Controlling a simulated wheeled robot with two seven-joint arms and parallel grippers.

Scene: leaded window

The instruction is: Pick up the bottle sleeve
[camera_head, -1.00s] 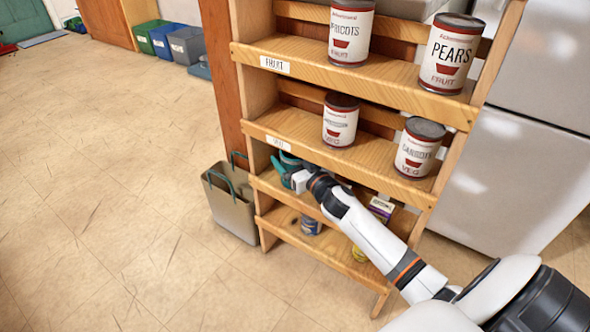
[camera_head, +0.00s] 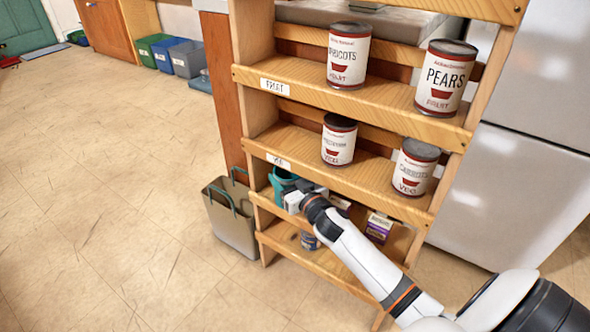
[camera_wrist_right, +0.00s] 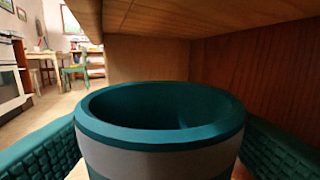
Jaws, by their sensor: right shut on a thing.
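The bottle sleeve, a teal cup-like tube with a grey band (camera_wrist_right: 160,145), fills the lower middle of the right wrist view, its open rim facing up. Textured teal finger pads press in on both sides of it. In the head view the teal sleeve (camera_head: 282,182) shows at the left end of the shelf below the VEG label, partly hidden by my gripper. My right gripper (camera_head: 290,198) is shut on it. I cannot tell whether the sleeve is touching the shelf board. My left gripper is not in view.
The wooden shelf (camera_head: 350,180) has boards close above and below the gripper. Cans stand above, including pears (camera_head: 443,80) and apricots (camera_head: 349,57).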

